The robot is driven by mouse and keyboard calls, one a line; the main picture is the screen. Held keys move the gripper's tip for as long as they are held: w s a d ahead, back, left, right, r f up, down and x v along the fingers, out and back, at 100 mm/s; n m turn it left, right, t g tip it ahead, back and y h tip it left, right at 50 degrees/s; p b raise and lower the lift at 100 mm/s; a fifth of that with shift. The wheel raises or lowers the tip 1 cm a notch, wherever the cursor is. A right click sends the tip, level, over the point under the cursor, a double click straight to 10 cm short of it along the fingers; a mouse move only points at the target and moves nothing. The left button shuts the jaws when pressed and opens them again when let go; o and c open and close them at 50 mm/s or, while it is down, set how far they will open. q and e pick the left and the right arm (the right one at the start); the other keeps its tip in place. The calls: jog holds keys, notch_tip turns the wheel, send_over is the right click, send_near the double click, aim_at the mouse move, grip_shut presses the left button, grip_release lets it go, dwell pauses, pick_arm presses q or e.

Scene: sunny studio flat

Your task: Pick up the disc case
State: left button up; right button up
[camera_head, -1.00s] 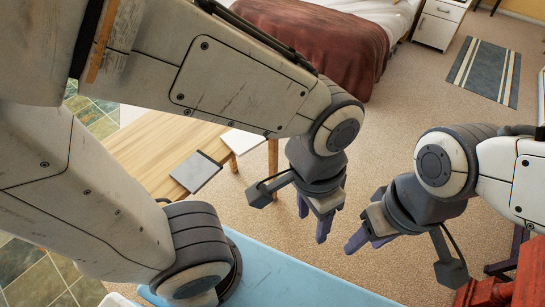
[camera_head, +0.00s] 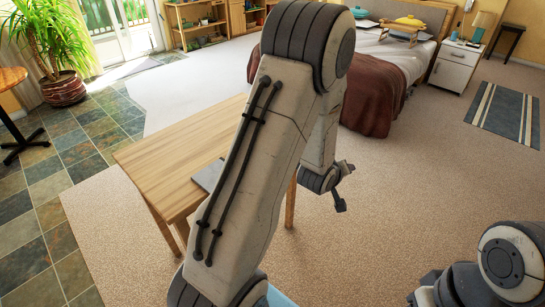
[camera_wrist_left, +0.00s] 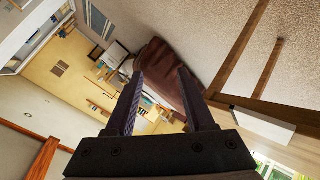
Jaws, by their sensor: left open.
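A flat grey piece (camera_head: 207,176) lies on the wooden table (camera_head: 165,165) in the head view. It may be the disc case, but my left arm covers most of it. In the left wrist view a flat white piece (camera_wrist_left: 258,125) shows at the table's edge; I cannot tell whether it is the disc case. My left gripper (camera_wrist_left: 160,85) is open, with nothing between its fingers.
A bed with a brown blanket (camera_head: 376,100) stands behind the table. A white nightstand (camera_head: 455,68) and a striped rug (camera_head: 505,105) are at the right. Carpet (camera_head: 400,190) is clear between table and rug. A potted plant (camera_head: 62,88) is at far left.

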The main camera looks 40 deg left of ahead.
pick_arm(q)
jog(key=s+a+f+n+t+y+b, duration=0.2)
jog(key=a+f+n, duration=0.15)
jog(key=a, duration=0.35)
jog(key=s+a+f+n+t+y+b, duration=0.1)
jog(key=a+f+n+t+y+b, duration=0.15)
jog(key=a+n, duration=0.4)
jog(key=s+a+f+n+t+y+b, duration=0.1)
jog(key=s+a+f+n+y, duration=0.2)
jog(key=a, duration=0.5)
jog(key=shift+f+p+x, duration=0.2)
jog(key=shift+p+x, duration=0.05)
jog(key=shift+x, duration=1.6)
jog(key=shift+f+p+x, duration=0.25)
jog(key=shift+p+x, duration=0.05)
jog(key=shift+x, duration=1.6)
jog(key=shift+f+p+x, duration=0.2)
jog(key=shift+p+x, duration=0.05)
jog(key=shift+x, duration=1.6)
grip_shut()
pick_arm(e)
notch_tip(320, 180, down, 5)
jog(key=shift+f, duration=0.1)
